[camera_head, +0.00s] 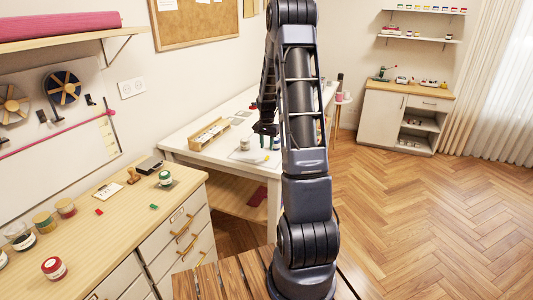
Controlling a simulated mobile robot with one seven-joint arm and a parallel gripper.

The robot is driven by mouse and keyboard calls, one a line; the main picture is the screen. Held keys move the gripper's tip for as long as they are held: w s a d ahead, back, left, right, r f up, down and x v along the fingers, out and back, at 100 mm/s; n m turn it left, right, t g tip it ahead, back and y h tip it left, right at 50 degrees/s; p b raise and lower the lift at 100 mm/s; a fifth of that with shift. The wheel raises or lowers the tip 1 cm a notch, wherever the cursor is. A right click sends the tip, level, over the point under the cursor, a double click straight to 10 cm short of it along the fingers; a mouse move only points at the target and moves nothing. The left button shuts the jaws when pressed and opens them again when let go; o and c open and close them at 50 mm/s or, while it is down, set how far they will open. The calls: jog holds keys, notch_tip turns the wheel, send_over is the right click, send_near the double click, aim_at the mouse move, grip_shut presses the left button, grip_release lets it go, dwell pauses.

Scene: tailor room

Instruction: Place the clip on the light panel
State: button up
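My gripper (266,129) hangs at the end of my dark arm over the white table (180,138), partly hidden by the arm. At this size I cannot tell if it is open or shut, or if it holds anything. A thin pale panel (240,156) lies flat on the white table below my gripper; it may be the light panel. I cannot make out a clip for certain. A small green piece (153,206) and a small red piece (99,211) lie on the wooden counter at the left, too small to identify.
The wooden counter (110,225) bears several jars, including a green one (165,178) and a red one (54,268), and a stamp (133,175). A wooden tray (209,134) stands on the white table. A cabinet (404,118) stands at the far right. The parquet floor (430,220) is clear.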

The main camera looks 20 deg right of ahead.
notch_tip(320, 180, up, 6)
jog(key=r, duration=0.1)
jog(key=s+a+r+n+t, duration=0.15)
jog(key=s+a+r, duration=0.25)
jog(key=s+r, duration=0.45)
jog(key=s+a+r+n+t, duration=0.1)
jog(key=s+a+r+n, duration=0.2)
jog(key=s+a+r, duration=0.35)
jog(key=s+a+r+n+t, duration=0.1)
jog(key=s+n, duration=0.1)
jog(key=s, duration=0.9)
jog(key=s+a+r+n+t, duration=0.1)
jog(key=s+a+r+n, duration=0.1)
jog(key=s, duration=0.9)
jog(key=shift+s+a, duration=0.15)
jog(key=shift+s, duration=0.05)
jog(key=shift+o, duration=0.5)
jog(key=shift+n, duration=0.25)
